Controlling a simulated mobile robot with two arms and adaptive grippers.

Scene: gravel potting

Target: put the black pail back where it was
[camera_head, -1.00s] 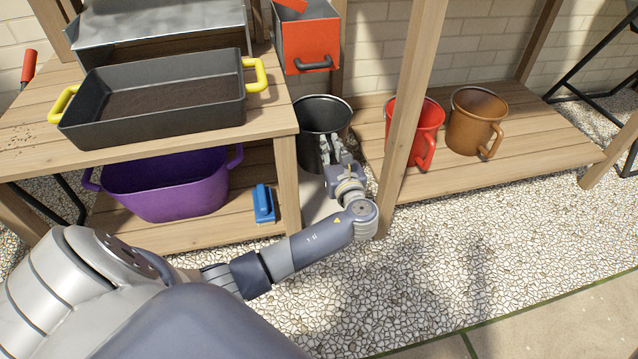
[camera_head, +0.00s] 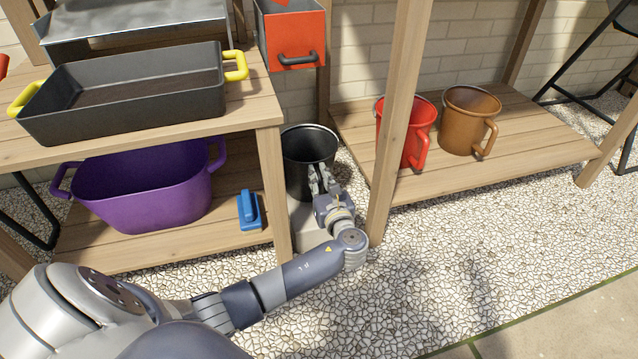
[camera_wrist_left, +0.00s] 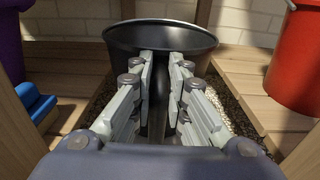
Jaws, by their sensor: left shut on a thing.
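The black pail (camera_head: 306,172) is upright in the gap between the left bench and the right shelf. My left gripper (camera_head: 318,182) is shut on the near side of the pail, with its fingers reaching in from the front. In the left wrist view the pail (camera_wrist_left: 195,38) is straight ahead, and the gripper (camera_wrist_left: 160,65) has its fingers on either side of a narrow upright part, likely the handle. A pale grey slab (camera_head: 306,222) shows below the pail. I cannot tell whether the pail's bottom touches it. My right gripper is not in view.
A wooden post (camera_head: 272,190) stands close left of the pail, another (camera_head: 385,175) close right. A red pail (camera_head: 402,140) and a brown pail (camera_head: 462,130) stand on the right shelf. A purple tub (camera_head: 140,200) and blue brush (camera_head: 249,211) sit on the left lower shelf.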

